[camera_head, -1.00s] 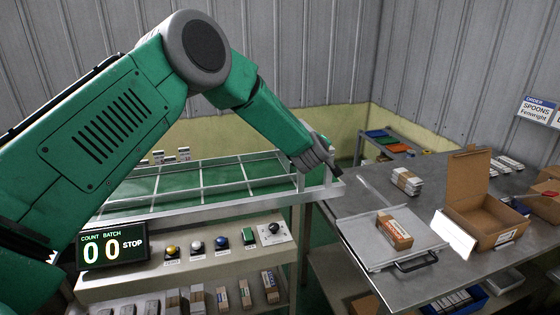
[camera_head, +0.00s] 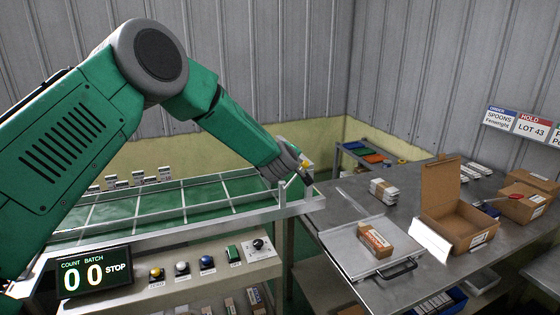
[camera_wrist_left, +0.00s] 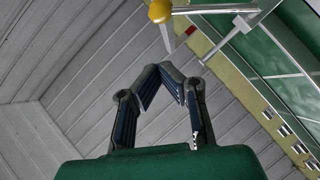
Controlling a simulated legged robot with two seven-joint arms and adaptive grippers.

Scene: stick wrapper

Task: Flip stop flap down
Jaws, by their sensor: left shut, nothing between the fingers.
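A lever with a yellow ball knob (camera_wrist_left: 160,11) and a pale metal bar shows at the top of the left wrist view. The knob (camera_head: 305,165) also shows in the head view at the right end of the green-bedded conveyor (camera_head: 130,207). It looks like part of the stop flap, but I cannot tell the flap's angle. My left gripper (camera_head: 303,178) is over that conveyor end, beside the knob. In the left wrist view my left gripper (camera_wrist_left: 172,80) is shut and empty, its fingertips apart from the knob in the picture. My right gripper is out of view.
A counter display (camera_head: 92,270) reads 00 and STOP, beside a row of buttons (camera_head: 182,268). At right, a steel table (camera_head: 340,225) holds a tray (camera_head: 345,250) with a wrapped bundle (camera_head: 374,240), and an open carton (camera_head: 455,215). Metal rails (camera_head: 170,230) edge the conveyor.

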